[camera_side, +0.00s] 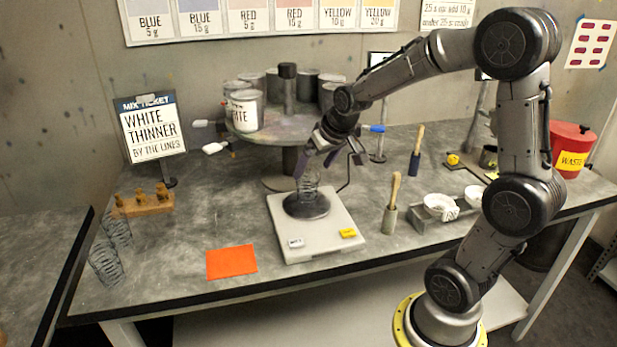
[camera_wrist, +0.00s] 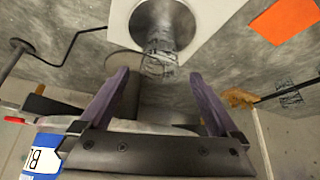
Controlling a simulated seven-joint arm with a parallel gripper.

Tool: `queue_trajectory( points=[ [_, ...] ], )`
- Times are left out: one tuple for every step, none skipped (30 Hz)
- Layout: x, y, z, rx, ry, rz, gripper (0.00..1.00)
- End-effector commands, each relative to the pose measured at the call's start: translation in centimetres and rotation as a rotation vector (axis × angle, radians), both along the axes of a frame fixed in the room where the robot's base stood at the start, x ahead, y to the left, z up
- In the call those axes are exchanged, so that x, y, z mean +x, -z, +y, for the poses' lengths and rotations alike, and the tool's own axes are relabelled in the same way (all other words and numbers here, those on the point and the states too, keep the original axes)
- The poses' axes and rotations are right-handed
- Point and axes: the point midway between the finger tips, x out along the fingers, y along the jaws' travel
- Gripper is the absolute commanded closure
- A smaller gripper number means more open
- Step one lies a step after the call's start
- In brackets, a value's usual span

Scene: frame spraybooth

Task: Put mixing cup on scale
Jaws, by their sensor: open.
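A clear mixing cup with printed lines (camera_side: 308,183) stands upright on the dark round pan (camera_side: 306,208) of the white scale (camera_side: 330,236). My gripper (camera_side: 319,163) is open, its purple fingers apart near the cup's top. In the wrist view the cup (camera_wrist: 163,42) is seen just beyond and between the open fingertips (camera_wrist: 160,75), on the pan (camera_wrist: 185,15). The fingers do not appear closed on it; exact clearance is hard to tell.
More clear cups (camera_side: 106,263) stand at the left front. An orange sheet (camera_side: 231,262) lies left of the scale. A round stand with cans (camera_side: 244,112) is behind.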

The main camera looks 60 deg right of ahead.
Motion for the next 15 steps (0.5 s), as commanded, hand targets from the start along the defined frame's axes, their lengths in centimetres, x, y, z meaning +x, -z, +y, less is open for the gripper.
queue_trajectory(
  points=[
    [-0.3,-0.7,0.1,-0.001,0.0,-0.003,0.02],
    [-0.5,-1.0,0.2,-0.001,0.0,-0.002,0.02],
    [-0.7,-1.4,0.3,-0.001,0.0,-0.002,0.02],
    [-0.8,-1.5,0.3,-0.001,0.0,-0.002,0.02],
    [-0.9,-1.7,0.4,0.0,0.0,-0.001,0.02],
    [-1.0,-2.0,0.5,0.0,-0.001,-0.001,0.02],
    [-1.2,-2.2,0.8,-0.001,-0.006,-0.002,0.02],
    [-1.4,-2.5,1.2,-0.001,-0.013,-0.003,0.02],
    [-2.0,-2.9,2.1,0.0,-0.03,-0.001,0.02],
    [-2.5,-3.4,3.0,-0.002,-0.048,-0.004,0.02],
    [-3.3,-3.9,4.1,-0.001,-0.07,-0.002,0.02],
    [-4.6,-4.5,5.8,-0.001,-0.105,-0.002,0.02],
    [-5.7,-5.0,7.2,-0.001,-0.134,-0.002,0.02],
    [-6.9,-5.3,8.5,-0.001,-0.165,-0.001,0.02],
    [-8.7,-5.6,10.1,0.0,-0.206,0.002,0.02]
  ],
)
